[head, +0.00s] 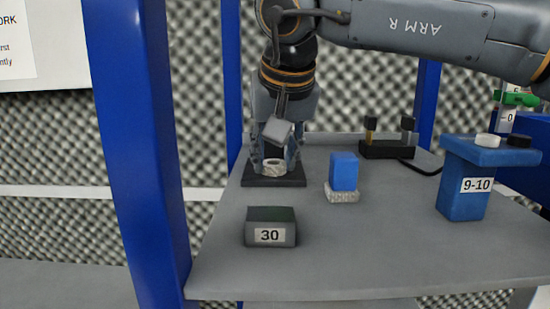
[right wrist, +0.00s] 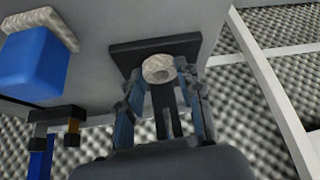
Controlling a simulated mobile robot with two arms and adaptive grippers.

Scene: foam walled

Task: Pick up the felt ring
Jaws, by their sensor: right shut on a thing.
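The felt ring (head: 273,168) is a pale, mottled grey-white ring at the far left of the grey table. It is at a dark square base (head: 297,180); whether it touches the base or is just above it I cannot tell. My right gripper (head: 275,163) points down from above, its fingers on either side of the ring and shut on it. In the right wrist view the ring (right wrist: 158,68) sits between the fingertips (right wrist: 161,77), in front of the dark base (right wrist: 122,55). My left gripper is not in view.
A blue block (head: 343,172) on a mottled pale base stands right of the ring. A dark box marked 30 (head: 270,228) is in front. A black two-post fixture (head: 386,150) is behind right. A blue stand marked 9-10 (head: 462,195) is at right. The front middle table is clear.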

